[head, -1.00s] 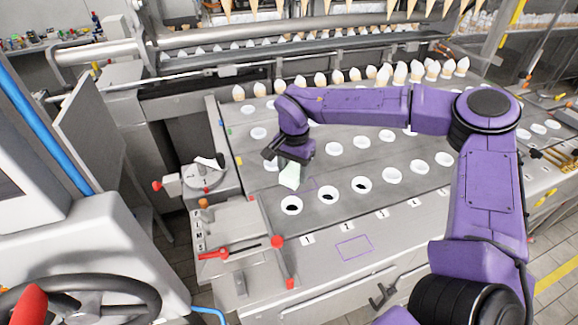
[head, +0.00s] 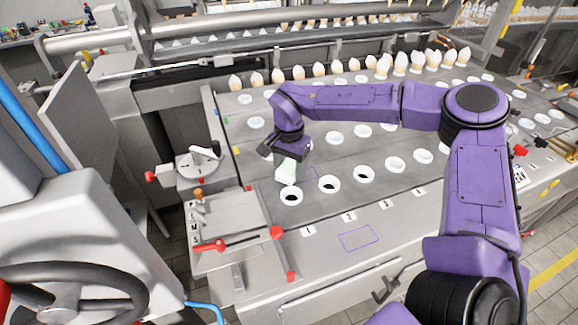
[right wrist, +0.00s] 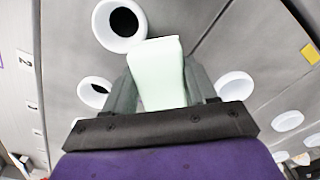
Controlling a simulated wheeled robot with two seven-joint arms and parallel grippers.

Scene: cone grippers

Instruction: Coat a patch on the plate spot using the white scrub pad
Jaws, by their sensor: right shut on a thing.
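The white scrub pad (head: 286,172), pale with a greenish tint, hangs below my right gripper (head: 284,153). In the right wrist view the pad (right wrist: 158,72) sits between the two dark fingers of the gripper (right wrist: 160,88), which is shut on it. The pad is over the grey plate (head: 340,155), just behind a white-rimmed hole (head: 291,195). I cannot tell whether the pad touches the plate. My left gripper is not in view.
Rows of white-rimmed holes (head: 364,174) cover the plate. Pale cones (head: 319,70) stand along its back. A red-knobbed lever (head: 277,233) stands at the front left. Another purple outline (head: 361,238) is on the front panel. A steering wheel (head: 75,290) is at lower left.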

